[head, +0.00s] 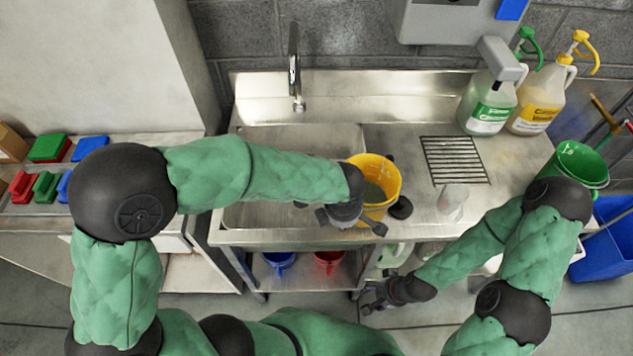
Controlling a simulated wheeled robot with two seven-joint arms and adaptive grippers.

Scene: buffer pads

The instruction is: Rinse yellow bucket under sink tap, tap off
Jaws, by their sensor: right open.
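The yellow bucket (388,176) stands upright at the right edge of the sink basin (262,216), its mouth facing up and its inside looking grey. The tap (294,75) rises at the back of the basin, left of and behind the bucket; I see no water stream from it. My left gripper (350,220) is at the bucket's front left side and overlaps it in the picture. Its finger gap and any contact are unclear. My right gripper (372,297) is open and empty, low in front of the counter and apart from the bucket.
A drain grate (453,160) and a clear cup-like item (452,201) are right of the bucket. Two spray jugs (490,103) (540,97) stand behind. A green bucket (580,165) is at the right. Blue (279,262) and red (327,261) containers sit on the lower shelf.

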